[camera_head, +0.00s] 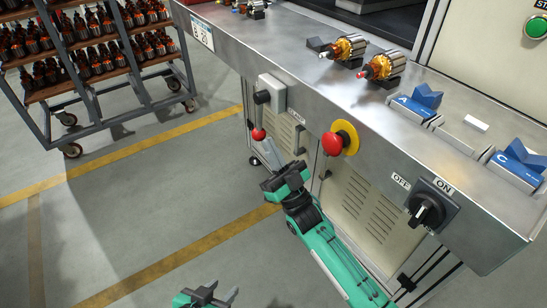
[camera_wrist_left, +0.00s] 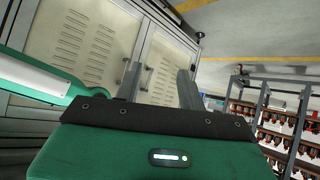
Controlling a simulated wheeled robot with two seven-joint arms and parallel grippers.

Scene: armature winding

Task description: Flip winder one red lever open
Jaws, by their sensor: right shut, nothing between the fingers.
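The red-tipped lever (camera_head: 258,134) hangs down from a grey switch box (camera_head: 272,92) on the front of the steel bench, at its left part. The box has a black round hub (camera_head: 262,97). My right gripper (camera_head: 266,146) is shut and empty, its fingertips just below and beside the red knob; I cannot tell if they touch it. My left gripper (camera_head: 223,293) is low at the bottom edge of the head view, open and empty, well away from the lever. Its two separated fingers also show in the left wrist view (camera_wrist_left: 158,80), with nothing between them.
A red emergency button (camera_head: 333,143) on a yellow ring and a black OFF/ON rotary switch (camera_head: 430,208) sit on the same bench front. Armatures (camera_head: 381,66) and blue holders (camera_head: 415,106) are on top. A rack of armatures (camera_head: 95,50) stands left. The floor between is free.

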